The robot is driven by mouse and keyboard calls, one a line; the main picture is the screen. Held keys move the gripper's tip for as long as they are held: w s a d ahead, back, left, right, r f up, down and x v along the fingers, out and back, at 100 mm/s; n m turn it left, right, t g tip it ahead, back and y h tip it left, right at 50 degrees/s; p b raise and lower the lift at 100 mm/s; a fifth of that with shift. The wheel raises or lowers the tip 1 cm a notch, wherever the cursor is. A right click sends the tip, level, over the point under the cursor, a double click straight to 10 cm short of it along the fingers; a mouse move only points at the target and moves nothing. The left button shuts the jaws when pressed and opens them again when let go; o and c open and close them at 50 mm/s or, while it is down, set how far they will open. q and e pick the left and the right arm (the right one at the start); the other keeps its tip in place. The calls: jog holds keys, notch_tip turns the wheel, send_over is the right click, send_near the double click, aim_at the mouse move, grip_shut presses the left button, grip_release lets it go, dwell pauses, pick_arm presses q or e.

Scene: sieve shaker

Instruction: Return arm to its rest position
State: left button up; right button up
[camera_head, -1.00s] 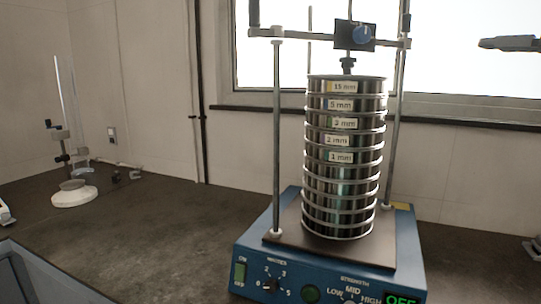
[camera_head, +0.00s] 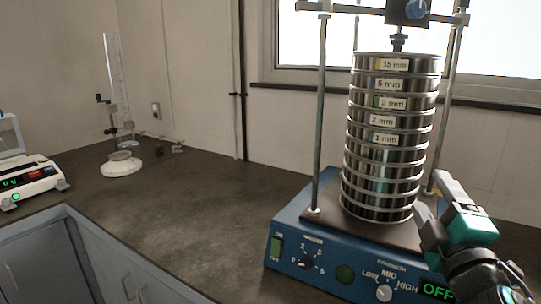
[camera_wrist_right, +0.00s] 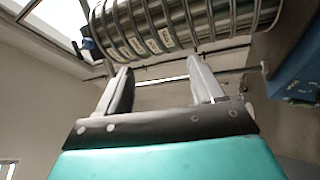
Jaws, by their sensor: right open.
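My right gripper (camera_head: 432,208) is at the lower right in the head view, in front of the right side of the sieve shaker. Its two fingers also show in the right wrist view (camera_wrist_right: 160,88), spread apart with nothing between them. The stack of metal sieves (camera_head: 393,140) stands upright on the blue shaker base (camera_head: 325,262), with size labels down its front. The stack also shows in the wrist view (camera_wrist_right: 185,28), beyond the fingertips. The display on the base reads OFF. My left gripper is in neither view.
A digital scale (camera_head: 32,178) sits at the left on the dark counter (camera_head: 200,195). A stand with a white round base (camera_head: 122,164) and a clear tall tube is behind it. The counter between the stand and the shaker is clear. Cabinet doors (camera_head: 50,262) show below.

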jog(key=s+f+m+g+h, duration=0.1)
jog(key=s+f+m+g, duration=0.15)
jog(key=f, duration=0.45)
jog(key=s+f+m+g+h, duration=0.1)
jog(key=s+f+m+g, duration=0.1)
jog(key=f+m+g, duration=0.3)
jog(key=s+a+f+m+g+y, duration=0.25)
jog(key=s+f+g, duration=0.25)
jog(key=s+f, duration=0.5)
jog(key=s+a+f+m+g+y, duration=0.25)
jog(key=s+a+f+g, duration=0.2)
jog(key=s+f, duration=0.5)
jog(key=w+a+f+t, duration=0.2)
jog(key=w+f+t, duration=0.4)
jog(key=f+t, duration=0.1)
jog(key=shift+f+y, duration=0.4)
jog(key=shift+f, duration=0.05)
jog(key=shift+w, duration=0.1)
